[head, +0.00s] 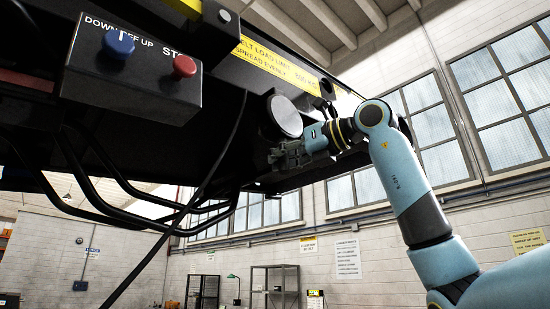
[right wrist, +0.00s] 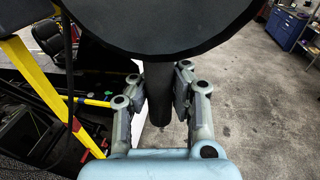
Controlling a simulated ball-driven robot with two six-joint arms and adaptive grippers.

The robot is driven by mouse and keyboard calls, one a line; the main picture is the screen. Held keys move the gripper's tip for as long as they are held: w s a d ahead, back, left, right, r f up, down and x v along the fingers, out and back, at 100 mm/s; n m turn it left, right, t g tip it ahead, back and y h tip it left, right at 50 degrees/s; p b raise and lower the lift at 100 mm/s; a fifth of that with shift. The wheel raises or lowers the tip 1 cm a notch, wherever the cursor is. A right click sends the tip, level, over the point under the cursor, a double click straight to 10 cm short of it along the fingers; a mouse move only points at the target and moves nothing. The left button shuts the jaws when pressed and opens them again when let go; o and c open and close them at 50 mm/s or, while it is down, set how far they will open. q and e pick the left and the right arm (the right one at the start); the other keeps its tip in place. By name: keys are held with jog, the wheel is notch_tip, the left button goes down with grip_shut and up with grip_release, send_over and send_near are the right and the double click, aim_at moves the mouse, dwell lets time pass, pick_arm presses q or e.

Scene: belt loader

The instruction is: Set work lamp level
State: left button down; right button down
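The work lamp (head: 285,117) hangs at the underside of the dark belt loader, with its round pale face showing in the head view. In the right wrist view its dark round head (right wrist: 155,25) fills the top, and a dark stubby handle (right wrist: 158,95) reaches down from it. My right gripper (head: 283,155) is just below the lamp. The lamp's exact tilt is hard to judge. My left gripper is not in view.
A control box (head: 130,75) with a blue knob (head: 118,43) and a red button (head: 185,66) is at upper left. Black bent rails (head: 130,190) and a hanging cable (head: 205,185) are left of the lamp. A yellow rail (right wrist: 45,85) is left in the wrist view; open floor is right.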

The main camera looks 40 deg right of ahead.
jog(key=c, duration=1.3)
grip_release()
jog(key=shift+s+d, duration=0.1)
jog(key=shift+d, duration=0.15)
jog(key=shift+c, duration=0.2)
jog(key=shift+o, duration=1.1)
jog(key=shift+a, duration=0.15)
jog(key=v, duration=0.7)
jog(key=shift+s, duration=0.15)
